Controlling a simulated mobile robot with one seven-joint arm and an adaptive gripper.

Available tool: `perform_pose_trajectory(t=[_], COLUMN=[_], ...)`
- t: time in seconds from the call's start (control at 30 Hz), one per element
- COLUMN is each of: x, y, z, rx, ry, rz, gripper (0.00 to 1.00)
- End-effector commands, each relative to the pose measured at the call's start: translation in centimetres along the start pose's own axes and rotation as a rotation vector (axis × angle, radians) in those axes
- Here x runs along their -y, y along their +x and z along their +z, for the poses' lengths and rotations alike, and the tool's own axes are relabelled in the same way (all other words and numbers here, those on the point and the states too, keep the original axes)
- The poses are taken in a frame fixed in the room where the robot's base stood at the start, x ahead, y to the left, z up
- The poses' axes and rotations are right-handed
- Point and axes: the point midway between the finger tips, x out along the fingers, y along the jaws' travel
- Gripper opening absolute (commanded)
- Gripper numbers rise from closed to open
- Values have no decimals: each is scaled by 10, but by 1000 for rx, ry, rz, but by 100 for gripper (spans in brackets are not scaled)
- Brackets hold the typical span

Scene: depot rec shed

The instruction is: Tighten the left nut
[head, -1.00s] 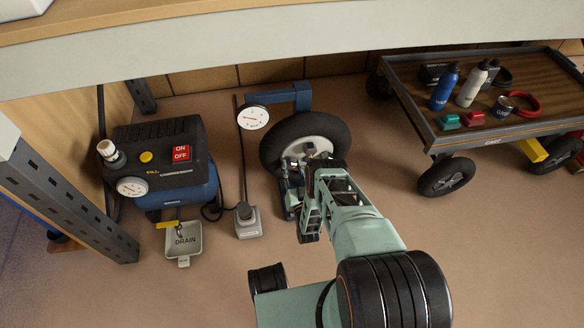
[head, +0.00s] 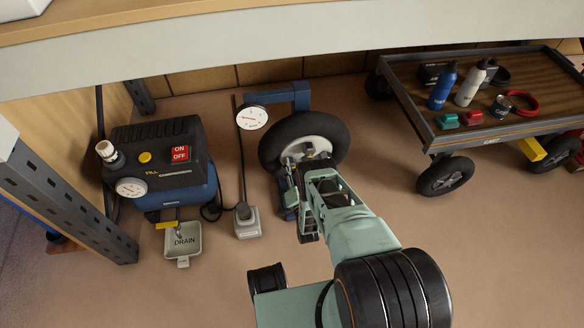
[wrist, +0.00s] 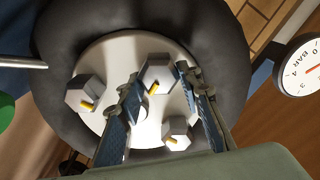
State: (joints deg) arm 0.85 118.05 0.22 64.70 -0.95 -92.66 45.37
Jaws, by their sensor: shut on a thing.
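The wheel has a black tyre (head: 335,130) and a pale hub (head: 318,146). In the wrist view the hub (wrist: 105,60) carries three grey hex nuts with yellow marks. My gripper (wrist: 160,84) is shut on the left nut (wrist: 157,72), the uppermost in that view, which is turned against the head view. One finger lies on each side of it. A second nut (wrist: 82,93) and a third nut (wrist: 176,129) stand apart from the fingers. In the head view my gripper (head: 305,158) is at the hub, and my arm hides much of the nuts.
A pressure gauge (head: 252,117) stands left of the wheel by a blue stand (head: 290,95). A compressor (head: 160,165) and a drain tray (head: 182,242) are further left. A cart (head: 440,128) with bottles is at right. A shelf edge (head: 300,45) crosses above.

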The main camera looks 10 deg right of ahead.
Motion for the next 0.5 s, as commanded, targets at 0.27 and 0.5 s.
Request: perform_pose_trajectory(t=[0.27,0.5], x=[1,1], y=[2,2], z=[-1,-1], rx=[-2,-2], ry=[7,6], rz=[-2,-2], gripper=[8,46])
